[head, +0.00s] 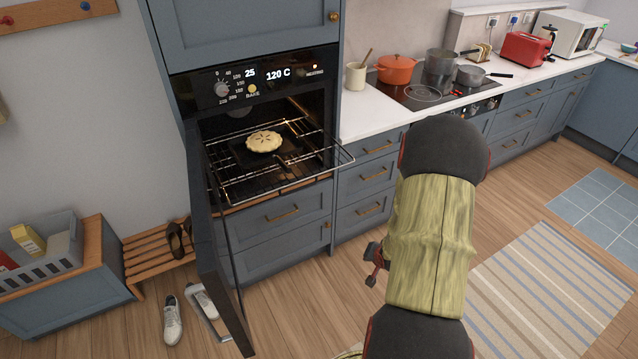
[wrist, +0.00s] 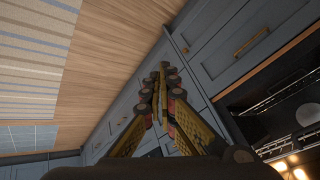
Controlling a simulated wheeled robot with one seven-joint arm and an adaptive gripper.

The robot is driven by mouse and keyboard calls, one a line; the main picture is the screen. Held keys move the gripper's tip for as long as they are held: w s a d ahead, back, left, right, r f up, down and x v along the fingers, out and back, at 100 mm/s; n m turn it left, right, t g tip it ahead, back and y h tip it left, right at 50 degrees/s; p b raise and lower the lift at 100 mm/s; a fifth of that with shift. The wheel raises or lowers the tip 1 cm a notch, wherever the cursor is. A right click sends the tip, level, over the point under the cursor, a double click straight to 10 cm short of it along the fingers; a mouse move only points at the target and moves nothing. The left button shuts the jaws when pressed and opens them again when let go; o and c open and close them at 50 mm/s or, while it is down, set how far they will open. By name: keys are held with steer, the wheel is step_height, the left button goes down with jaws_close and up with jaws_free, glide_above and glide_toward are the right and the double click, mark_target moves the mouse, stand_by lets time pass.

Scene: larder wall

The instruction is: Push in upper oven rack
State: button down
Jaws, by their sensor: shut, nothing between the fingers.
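The upper oven rack (head: 318,172) is a wire shelf that sticks out of the lit oven (head: 262,100) past its front. A pie (head: 264,141) on a dark tray (head: 246,156) rests on it, set back toward the cavity. The oven door (head: 218,250) stands open, swung out on the left. My gripper (head: 372,266) is right of and below the rack, clear of it, in front of the drawers. In the wrist view its fingers (wrist: 161,72) are together and empty, with the rack wires (wrist: 275,147) at the lower right.
Blue drawers (head: 362,190) and a counter with a red pot (head: 396,69) on the hob lie right of the oven. A shoe bench (head: 155,252), shoes (head: 172,320) and a grey crate (head: 42,255) are at the left. Wood floor (head: 300,300) is open in front.

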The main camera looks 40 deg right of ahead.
mark_target(284, 138)
steer(key=w+a+r+m+t, duration=0.2)
steer(key=w+r+m+t, duration=0.5)
steer(key=w+r+t, duration=0.7)
steer(key=w+d+b, duration=0.1)
steer(key=w, duration=0.2)
steer(key=w+g+b, duration=0.1)
steer(key=w, duration=0.3)
steer(key=w+d+r+g+b, duration=0.1)
steer(key=w, duration=0.3)
steer(key=shift+d+r, duration=0.1)
steer(key=shift+d, duration=0.2)
steer(key=shift+w+d+r, duration=0.1)
steer(key=shift+w+d, duration=0.05)
steer(key=shift+w, duration=0.2)
steer(key=shift+w, duration=0.1)
steer(key=b+x, duration=0.3)
steer(key=x, duration=2.5)
steer(key=shift+w+d, duration=0.15)
steer(key=shift+w, duration=0.45)
